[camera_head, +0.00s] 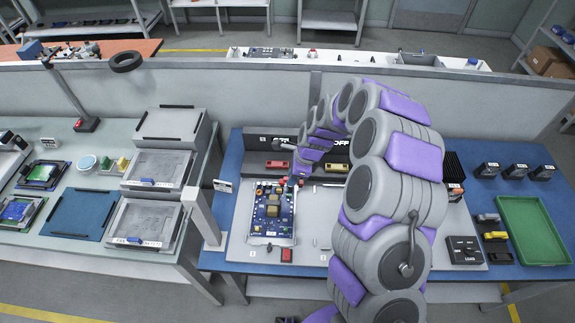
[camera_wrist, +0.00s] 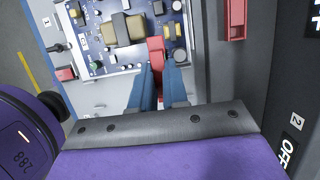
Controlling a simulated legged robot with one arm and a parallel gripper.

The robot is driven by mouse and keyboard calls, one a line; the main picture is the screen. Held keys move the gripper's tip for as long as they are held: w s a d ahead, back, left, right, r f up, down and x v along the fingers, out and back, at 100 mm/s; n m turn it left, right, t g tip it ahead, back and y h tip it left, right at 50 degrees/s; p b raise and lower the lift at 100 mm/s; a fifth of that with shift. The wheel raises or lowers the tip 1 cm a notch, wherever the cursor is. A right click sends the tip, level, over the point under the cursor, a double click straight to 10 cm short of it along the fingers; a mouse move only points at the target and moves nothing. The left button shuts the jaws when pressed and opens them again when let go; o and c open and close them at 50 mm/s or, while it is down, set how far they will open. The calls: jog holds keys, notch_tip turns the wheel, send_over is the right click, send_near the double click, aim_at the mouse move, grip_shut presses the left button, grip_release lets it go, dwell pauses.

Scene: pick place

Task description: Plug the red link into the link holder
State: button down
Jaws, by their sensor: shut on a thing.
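In the wrist view my gripper (camera_wrist: 159,72) has its two blue fingers closed on a red link (camera_wrist: 156,48). The link's far end lies over the edge of the blue circuit board (camera_wrist: 102,48); I cannot tell if it touches. A red slotted piece (camera_wrist: 235,18), which may be the link holder, is to the right on the grey panel, apart from my gripper. In the head view my gripper (camera_head: 297,181) is at the board's upper right corner, mostly hidden by my arm.
The circuit board (camera_head: 271,212) lies in a tray on the blue table (camera_head: 225,262). A small red block (camera_head: 287,255) is in front of it. A green tray (camera_head: 530,230) and a black box (camera_head: 465,250) are at right. A grey post (camera_head: 203,215) stands at left.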

jog(key=shift+s+d+r+p, duration=0.2)
jog(key=shift+s+r+p, duration=0.25)
jog(key=shift+r+p, duration=0.15)
jog(key=shift+s+d+r+p, duration=0.25)
jog(key=shift+s+r+p, duration=0.15)
jog(key=shift+r+p, duration=0.2)
jog(key=shift+s+d+r+p, duration=0.2)
jog(key=shift+s+r+p, duration=0.3)
jog(key=shift+r, duration=0.2)
